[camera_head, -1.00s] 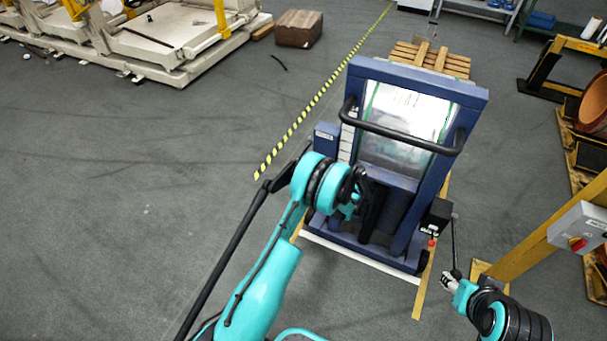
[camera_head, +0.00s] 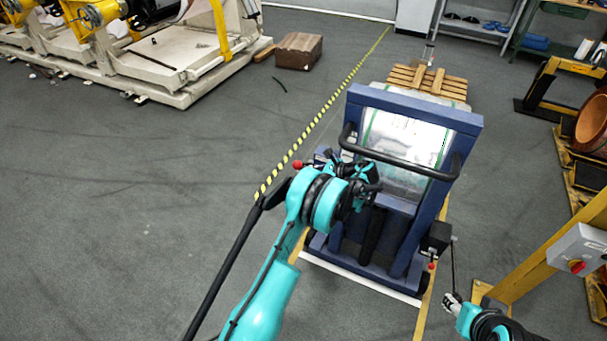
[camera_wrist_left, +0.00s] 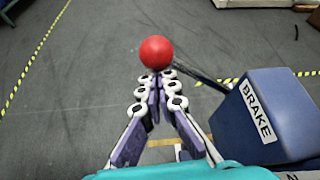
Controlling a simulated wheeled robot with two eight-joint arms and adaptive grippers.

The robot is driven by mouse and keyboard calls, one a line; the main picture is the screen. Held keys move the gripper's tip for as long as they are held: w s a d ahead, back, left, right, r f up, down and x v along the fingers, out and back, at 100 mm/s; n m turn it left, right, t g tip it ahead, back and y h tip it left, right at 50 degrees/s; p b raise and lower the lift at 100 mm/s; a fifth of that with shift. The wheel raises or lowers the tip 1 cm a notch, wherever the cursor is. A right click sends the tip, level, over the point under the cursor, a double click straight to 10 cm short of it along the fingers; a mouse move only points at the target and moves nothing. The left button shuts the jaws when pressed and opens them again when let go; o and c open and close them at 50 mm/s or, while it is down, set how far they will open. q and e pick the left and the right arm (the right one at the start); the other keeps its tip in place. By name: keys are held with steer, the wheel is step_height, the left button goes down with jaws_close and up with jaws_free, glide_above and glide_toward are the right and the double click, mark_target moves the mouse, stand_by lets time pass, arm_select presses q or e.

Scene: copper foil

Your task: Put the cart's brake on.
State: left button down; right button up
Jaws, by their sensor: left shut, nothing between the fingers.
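The cart (camera_head: 357,105) is a blue frame with a black push bar, carrying a shiny roll. In the left wrist view, a blue box (camera_wrist_left: 285,105) labelled BRAKE stands at right. A dark lever (camera_wrist_left: 205,80) runs from near it to a red ball knob (camera_wrist_left: 156,52). The knob also shows in the head view (camera_head: 297,164), left of the cart. My left gripper (camera_head: 335,166) is shut and empty, its fingertips (camera_wrist_left: 157,78) just below the knob in the picture; I cannot tell whether they touch. My right gripper (camera_head: 453,300) is low, right of the cart; its fingers are too small to judge.
A black box (camera_head: 437,236) with a small red-tipped lever is on the cart's right side. A yellow post with a grey switch box (camera_head: 578,250) stands at right. A pallet (camera_head: 425,80) lies behind the cart. Floor at left is open.

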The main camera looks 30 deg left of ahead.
arm_select(q)
steer(key=shift+w+r, duration=0.2)
steer(key=shift+r, duration=0.1)
step_height(320, 180, down, 4)
steer(key=b, duration=0.4)
steer(key=p+v, duration=0.4)
steer(key=v, duration=0.6)
steer(key=shift+w+d+f, duration=0.25)
steer(key=shift+f, duration=0.05)
arm_select(e)
steer(key=shift+s+d, duration=0.2)
steer(key=shift+d, duration=0.15)
